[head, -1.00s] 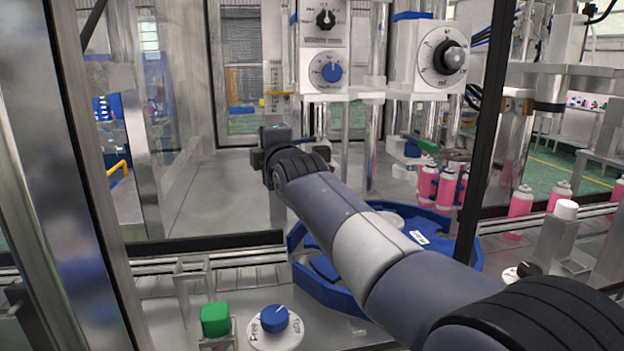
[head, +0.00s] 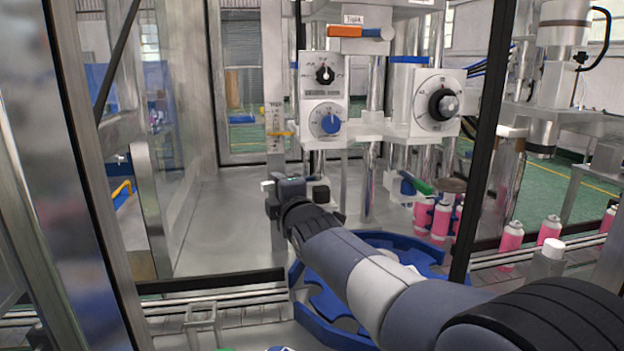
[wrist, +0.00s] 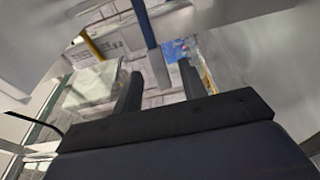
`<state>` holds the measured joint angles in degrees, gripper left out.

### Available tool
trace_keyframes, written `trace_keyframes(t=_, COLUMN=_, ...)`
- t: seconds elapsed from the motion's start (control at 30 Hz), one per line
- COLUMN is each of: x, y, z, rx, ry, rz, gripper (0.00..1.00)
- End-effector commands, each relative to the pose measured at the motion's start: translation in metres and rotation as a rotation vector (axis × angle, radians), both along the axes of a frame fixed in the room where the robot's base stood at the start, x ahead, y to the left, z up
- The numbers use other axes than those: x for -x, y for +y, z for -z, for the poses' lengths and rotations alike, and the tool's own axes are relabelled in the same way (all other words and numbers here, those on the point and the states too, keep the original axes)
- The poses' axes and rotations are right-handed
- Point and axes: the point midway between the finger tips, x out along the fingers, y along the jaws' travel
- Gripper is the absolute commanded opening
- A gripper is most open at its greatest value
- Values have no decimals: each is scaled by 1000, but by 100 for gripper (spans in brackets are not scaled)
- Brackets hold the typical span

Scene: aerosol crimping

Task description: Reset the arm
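My gripper (head: 292,188) is in the head view at the end of my arm, inside the machine's frame. It is in front of the machine's columns and below the white panel with the blue dial (head: 330,123). In the wrist view my gripper (wrist: 160,82) shows two dark fingers standing well apart, with nothing held between them. The arm reaches from the lower right over the blue star wheel (head: 325,305) and hides part of it.
Pink cans (head: 440,220) stand on the right by the star wheel, with more along the conveyor (head: 225,315). A dark frame post (head: 487,140) stands right of my gripper. A black dial (head: 442,105) is on the right panel. The grey deck (head: 225,230) left of my gripper is clear.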

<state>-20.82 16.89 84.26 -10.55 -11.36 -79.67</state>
Motion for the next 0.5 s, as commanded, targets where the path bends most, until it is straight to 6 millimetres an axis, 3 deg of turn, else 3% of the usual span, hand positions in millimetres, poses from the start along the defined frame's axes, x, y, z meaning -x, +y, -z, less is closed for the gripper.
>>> trace_keyframes(t=0.5, x=23, y=-43, z=-3, rx=1, ry=1, rz=3, gripper=40)
